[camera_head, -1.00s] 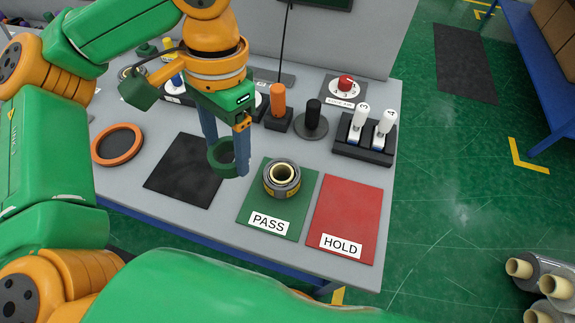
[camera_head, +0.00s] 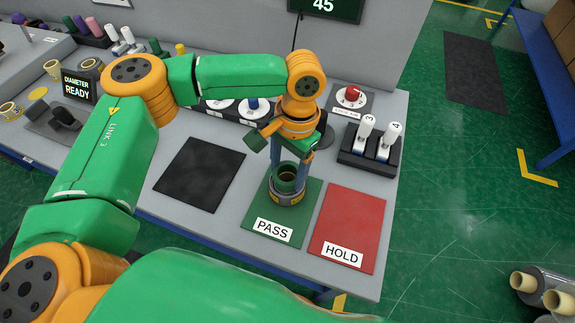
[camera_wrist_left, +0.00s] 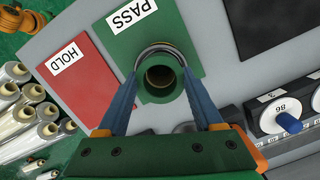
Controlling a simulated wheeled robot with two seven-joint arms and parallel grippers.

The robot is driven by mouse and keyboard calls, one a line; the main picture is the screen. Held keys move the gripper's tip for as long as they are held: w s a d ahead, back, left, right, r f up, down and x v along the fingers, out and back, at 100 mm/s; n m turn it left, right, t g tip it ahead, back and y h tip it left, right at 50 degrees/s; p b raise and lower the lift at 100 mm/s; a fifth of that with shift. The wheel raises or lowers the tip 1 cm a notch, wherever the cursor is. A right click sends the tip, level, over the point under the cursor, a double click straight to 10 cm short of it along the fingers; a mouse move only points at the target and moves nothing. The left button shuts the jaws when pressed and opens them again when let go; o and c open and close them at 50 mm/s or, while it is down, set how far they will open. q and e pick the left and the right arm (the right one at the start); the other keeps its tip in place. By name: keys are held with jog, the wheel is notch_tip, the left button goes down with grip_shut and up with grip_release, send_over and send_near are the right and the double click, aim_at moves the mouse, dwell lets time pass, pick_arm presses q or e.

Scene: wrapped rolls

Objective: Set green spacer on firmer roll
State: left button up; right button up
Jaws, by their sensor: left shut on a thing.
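The green spacer (camera_head: 287,186), a thick ring, is held between the fingers of my left gripper (camera_head: 289,172), which is shut on it. In the head view it appears directly over the wrapped grey roll (camera_head: 285,200), which lies on the green PASS mat (camera_head: 262,222). In the left wrist view the spacer (camera_wrist_left: 160,93) is between the blue fingertips (camera_wrist_left: 160,84), and only the roll's far rim (camera_wrist_left: 160,47) shows past it. I cannot tell whether spacer and roll touch. My right gripper is not in view.
The red HOLD mat (camera_head: 350,222) is empty to the right. The black mat (camera_head: 199,173) is bare to the left. A black holder (camera_head: 367,151) with white-handled pieces and a red knob (camera_head: 352,93) stand behind. Rolls (camera_wrist_left: 22,110) lie off the table.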

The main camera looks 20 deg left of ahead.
pick_arm(q)
jog(key=shift+f, duration=0.25)
jog(key=o, duration=1.3)
jog(key=shift+r, duration=0.1)
jog(key=r, duration=0.4)
jog(key=w+r, duration=0.1)
jog(key=r, duration=0.7)
jog(key=shift+w+d+r, duration=0.3)
jog(key=shift+w+d, duration=0.05)
